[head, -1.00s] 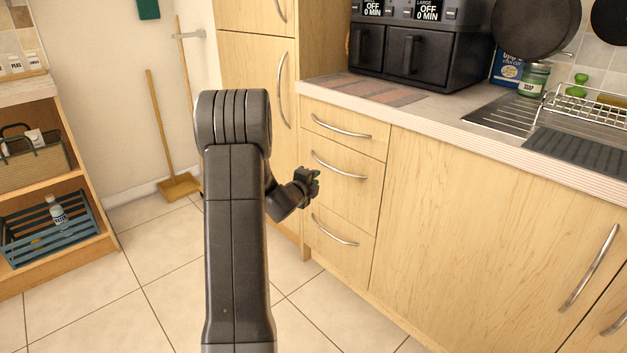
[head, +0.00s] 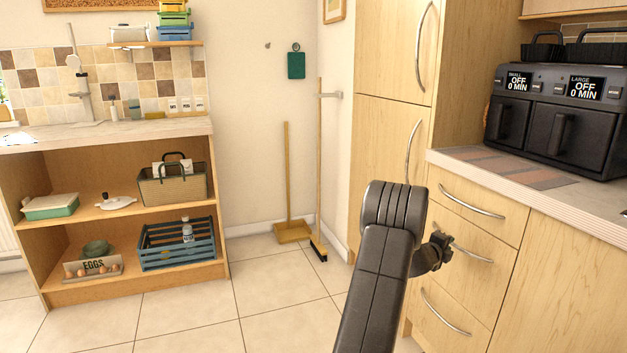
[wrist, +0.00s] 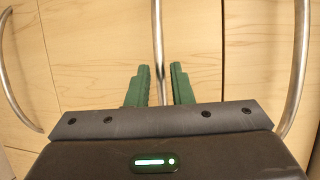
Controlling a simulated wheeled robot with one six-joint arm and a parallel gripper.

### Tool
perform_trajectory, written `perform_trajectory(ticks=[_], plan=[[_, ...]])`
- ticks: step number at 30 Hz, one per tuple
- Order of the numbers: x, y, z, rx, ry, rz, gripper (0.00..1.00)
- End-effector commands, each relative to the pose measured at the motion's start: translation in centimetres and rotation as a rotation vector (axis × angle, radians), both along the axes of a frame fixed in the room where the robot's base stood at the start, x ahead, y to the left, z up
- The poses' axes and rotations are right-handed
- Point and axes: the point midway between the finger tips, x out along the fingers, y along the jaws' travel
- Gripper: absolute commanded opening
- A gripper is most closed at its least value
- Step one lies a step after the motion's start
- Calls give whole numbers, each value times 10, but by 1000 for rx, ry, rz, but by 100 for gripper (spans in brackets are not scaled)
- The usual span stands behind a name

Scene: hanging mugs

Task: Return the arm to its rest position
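My gripper (head: 441,246) shows small at the end of my dark folded arm (head: 385,260) in the head view, in front of the drawer fronts. In the wrist view its two green fingers (wrist: 160,85) stand apart with a gap between them, and I see nothing held. A metal drawer handle (wrist: 157,40) lines up with that gap. I cannot tell how far the fingers are from the handle. No mug shows in either view.
Wooden drawers (head: 480,212) and a tall cupboard (head: 392,130) stand close to my arm. A black air fryer (head: 555,125) sits on the worktop. An open shelf unit (head: 105,205) stands at left, with a broom and dustpan (head: 293,230) by the wall. Tiled floor between is clear.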

Motion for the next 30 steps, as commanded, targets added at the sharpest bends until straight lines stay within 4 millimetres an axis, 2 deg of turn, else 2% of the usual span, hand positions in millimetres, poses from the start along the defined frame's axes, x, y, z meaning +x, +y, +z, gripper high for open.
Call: perform_trajectory(ticks=[3,9,12,17,26,30], plan=[[12,-14,-3,0,-1,-2,20],[25,-28,-7,1,-1,0,20],[22,-17,-7,0,0,2,20],[20,-14,-7,1,0,1,20],[20,-15,-6,0,0,0,20],[23,-24,-4,0,-1,-1,20]])
